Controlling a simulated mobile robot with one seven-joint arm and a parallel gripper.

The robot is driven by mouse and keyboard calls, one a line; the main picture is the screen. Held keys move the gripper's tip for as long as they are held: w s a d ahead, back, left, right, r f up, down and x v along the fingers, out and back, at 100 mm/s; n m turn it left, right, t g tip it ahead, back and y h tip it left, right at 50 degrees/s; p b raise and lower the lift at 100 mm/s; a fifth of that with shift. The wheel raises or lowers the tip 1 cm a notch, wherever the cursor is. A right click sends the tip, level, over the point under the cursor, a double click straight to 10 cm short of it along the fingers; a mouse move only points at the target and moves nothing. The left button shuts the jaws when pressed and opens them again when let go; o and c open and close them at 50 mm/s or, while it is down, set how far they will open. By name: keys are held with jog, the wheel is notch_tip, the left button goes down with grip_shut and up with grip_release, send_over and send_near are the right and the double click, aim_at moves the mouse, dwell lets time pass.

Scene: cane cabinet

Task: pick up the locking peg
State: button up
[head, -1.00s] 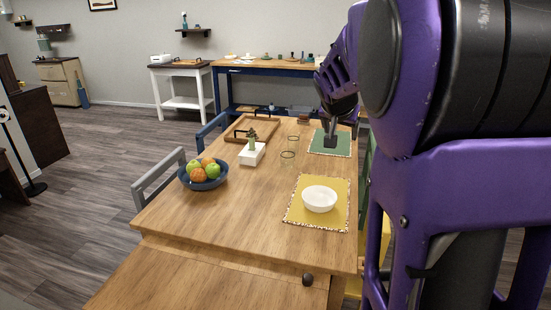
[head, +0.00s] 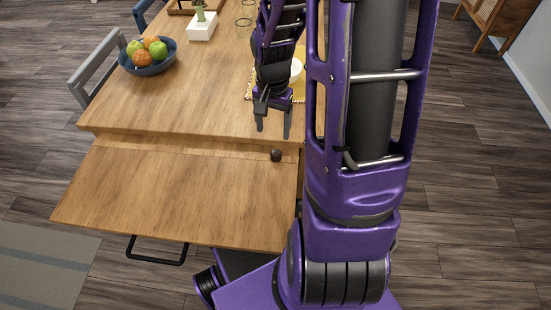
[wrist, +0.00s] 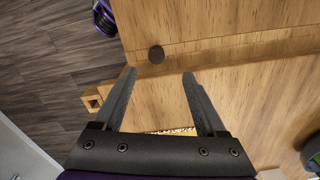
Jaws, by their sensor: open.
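The locking peg (head: 277,155) is a small dark round-headed knob near the right end of the seam between the tabletop (head: 190,100) and the lower wooden leaf (head: 170,200). In the wrist view the peg (wrist: 156,54) shows from above, just beyond the fingertips and between their lines. My gripper (head: 273,128) is open and empty, pointing down over the table's near right part, a little behind the peg. Both fingers also show in the wrist view (wrist: 159,74), apart from the peg. The peg's lower part is hidden.
A blue bowl of fruit (head: 148,66) stands at the table's left. A white bowl (head: 295,70) on a yellow mat (head: 249,90) is partly hidden behind my arm. A white block with a green top (head: 202,27) stands farther back. The leaf is bare.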

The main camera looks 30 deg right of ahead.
send_over(276, 152)
jog(key=f, duration=0.3)
jog(key=f+b, duration=0.1)
jog(key=f, duration=0.1)
jog(key=shift+w+a+f, duration=0.1)
jog(key=shift+a, duration=0.3)
jog(key=shift+d+f+b, duration=0.2)
jog(key=shift+f+b, duration=0.15)
jog(key=shift+f, duration=1)
jog(key=shift+d+f+b, duration=0.15)
jog(key=shift+f+b, duration=0.2)
jog(key=shift+f, duration=0.95)
jog(key=shift+c, duration=0.3)
grip_shut()
